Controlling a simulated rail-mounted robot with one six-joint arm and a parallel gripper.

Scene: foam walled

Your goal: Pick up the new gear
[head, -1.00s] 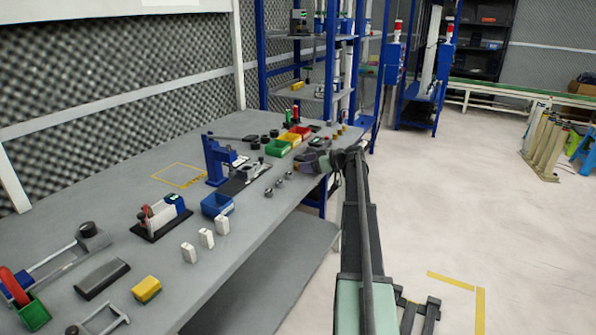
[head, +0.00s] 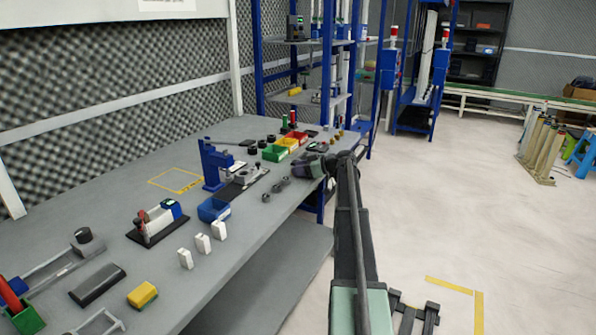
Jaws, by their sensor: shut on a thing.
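My gripper (head: 303,167) is over the right edge of the grey workbench, towards its far end, at the end of my outstretched arm. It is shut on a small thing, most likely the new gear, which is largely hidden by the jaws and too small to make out. Small dark grey gear-like parts (head: 283,184) lie on the bench just left of and nearer than the gripper. Another such part (head: 266,197) lies nearer still.
A blue press (head: 213,165) and a dark fixture plate (head: 240,184) stand left of the gripper. White blocks (head: 202,243) line the bench edge.

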